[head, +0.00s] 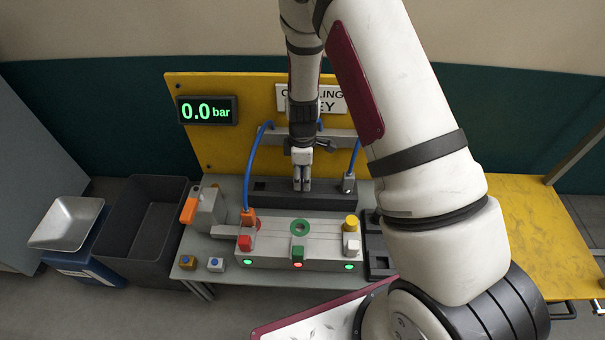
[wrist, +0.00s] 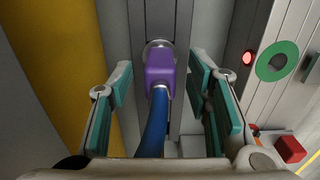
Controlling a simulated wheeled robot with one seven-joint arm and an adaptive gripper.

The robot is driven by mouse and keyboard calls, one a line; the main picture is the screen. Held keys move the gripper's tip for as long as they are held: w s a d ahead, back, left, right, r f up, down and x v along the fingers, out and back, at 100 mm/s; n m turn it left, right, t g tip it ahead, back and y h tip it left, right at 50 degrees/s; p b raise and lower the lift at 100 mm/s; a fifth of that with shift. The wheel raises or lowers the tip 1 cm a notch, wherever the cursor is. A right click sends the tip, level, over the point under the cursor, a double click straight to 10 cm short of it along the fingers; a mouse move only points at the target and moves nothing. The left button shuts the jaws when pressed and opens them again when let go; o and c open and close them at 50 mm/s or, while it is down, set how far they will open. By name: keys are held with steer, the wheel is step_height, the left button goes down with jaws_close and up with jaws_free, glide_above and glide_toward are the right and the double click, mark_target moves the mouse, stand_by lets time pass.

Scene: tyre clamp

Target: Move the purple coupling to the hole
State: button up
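The purple coupling (wrist: 160,70) sits on a round silver fitting on a dark grey rail, with a blue hose running from it towards my wrist. My gripper (wrist: 163,82) is open, with one teal-padded finger on each side of the coupling and visible gaps between. In the head view my gripper (head: 302,185) points down at the dark rail (head: 262,190), and the coupling is hidden there. A green ring (head: 300,227) around a grey centre, seemingly the hole, lies on top of the light grey block; it also shows in the wrist view (wrist: 262,70).
An orange connector (head: 248,217) with a blue hose stands on the block's left; a grey connector (head: 348,184) stands on the rail's right. Red (head: 245,243), green (head: 297,253) and white (head: 351,246) buttons line the front. The display (head: 207,110) reads 0.0 bar.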

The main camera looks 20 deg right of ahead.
steer(key=shift+r, duration=0.1)
step_height(320, 180, up, 12)
stand_by(0.5)
steer(key=s+a+r+m, duration=0.1)
steer(key=s+r+m, duration=0.5)
steer(key=s+r, duration=1.05)
steer(key=s+d+r+m, duration=0.1)
steer(key=s+r+m, duration=0.3)
steer(key=s, duration=0.6)
steer(key=s+r+m, duration=0.3)
steer(key=s+m, duration=0.1)
steer(key=s, duration=0.5)
step_height(320, 180, up, 38)
steer(key=t+p, duration=0.4)
steer(key=p, duration=3.2)
steer(key=shift+s+d+r+p, duration=0.15)
steer(key=shift+s+r+p, duration=0.05)
steer(key=shift+p, duration=0.15)
